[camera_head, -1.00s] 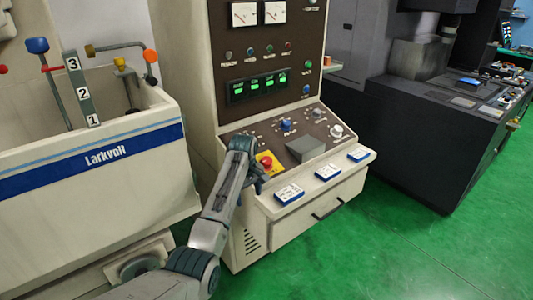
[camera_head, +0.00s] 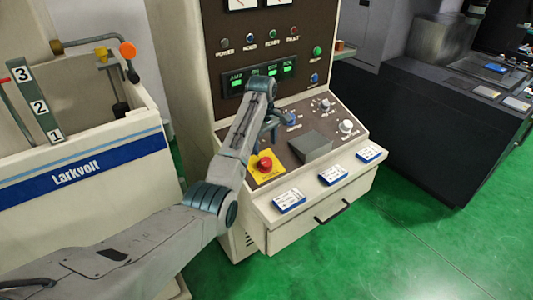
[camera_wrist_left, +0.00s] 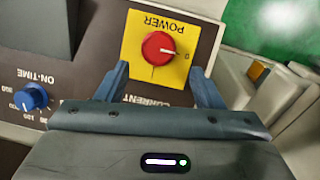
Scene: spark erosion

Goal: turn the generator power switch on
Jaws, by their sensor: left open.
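The generator power switch is a red round knob on a yellow plate (camera_head: 265,164) on the sloped control panel. In the left wrist view the red knob (camera_wrist_left: 158,48) shows upside down under the word POWER. Its pale pointer line faces right, toward a small mark that looks like 0. My left gripper (camera_head: 272,133) is above and beyond the switch in the head view. In the left wrist view its open fingers (camera_wrist_left: 162,86) spread to either side of the knob's lower part of the picture, with nothing between them. Contact with the panel cannot be told. My right gripper is not in view.
A blue ON-TIME knob (camera_wrist_left: 30,97) and a grey box (camera_head: 311,146) sit near the switch. White-and-blue labelled blocks (camera_head: 289,201) line the front ledge. The Larkvolt tank (camera_head: 80,175) stands left, a dark machine (camera_head: 440,120) right. Green floor (camera_head: 400,240) is clear.

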